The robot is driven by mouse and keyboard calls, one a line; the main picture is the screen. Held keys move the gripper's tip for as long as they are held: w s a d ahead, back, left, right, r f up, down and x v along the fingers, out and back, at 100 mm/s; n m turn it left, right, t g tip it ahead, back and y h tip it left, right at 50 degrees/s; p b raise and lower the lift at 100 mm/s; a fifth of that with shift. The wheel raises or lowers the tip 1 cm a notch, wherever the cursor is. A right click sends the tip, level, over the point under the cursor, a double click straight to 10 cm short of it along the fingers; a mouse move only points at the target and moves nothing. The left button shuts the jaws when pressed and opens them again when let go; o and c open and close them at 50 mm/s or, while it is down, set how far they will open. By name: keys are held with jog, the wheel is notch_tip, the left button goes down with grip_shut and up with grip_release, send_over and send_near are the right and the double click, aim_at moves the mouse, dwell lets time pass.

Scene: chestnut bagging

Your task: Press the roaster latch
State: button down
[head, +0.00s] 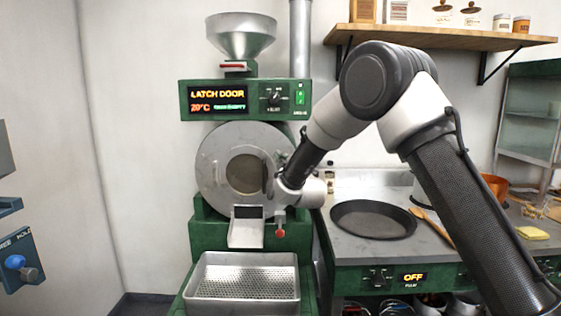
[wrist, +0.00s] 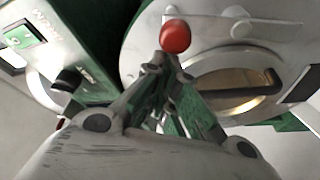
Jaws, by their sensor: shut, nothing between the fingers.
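The roaster (head: 245,165) stands in the middle of the head view, its round metal door facing me and apparently shut. Its display (head: 218,99) reads LATCH DOOR. In the wrist view a red ball knob (wrist: 175,36) shows at my gripper's tips; I cannot tell whether they touch. A red knob on a short grey stem (head: 280,233) also shows in the head view below my wrist; I cannot tell whether it is the same one. My gripper (wrist: 165,68) is shut and empty in front of the door (wrist: 205,85). In the head view my arm mostly hides it.
A metal chute (head: 246,230) and a perforated cooling tray (head: 242,262) sit below the door. To the right, a counter holds a dark pan (head: 373,219) and a wooden spoon (head: 438,225). A wall shelf (head: 440,35) hangs above. The floor at left is clear.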

jog(key=d+f+m+t+h, duration=0.1)
jog(key=d+f+m+h, duration=0.1)
jog(key=m, duration=0.7)
jog(key=d+f+m+t+h, duration=0.1)
jog(key=d+f+m+h, duration=0.2)
jog(key=d+m+h, duration=0.2)
jog(key=shift+d+f+m+t, duration=0.15)
jog(key=shift+d+m+t, duration=0.15)
jog(key=shift+d+m, duration=1.4)
jog(key=shift+a+f+m, duration=0.1)
jog(key=shift+a+m, duration=0.4)
jog(key=shift+a, duration=0.05)
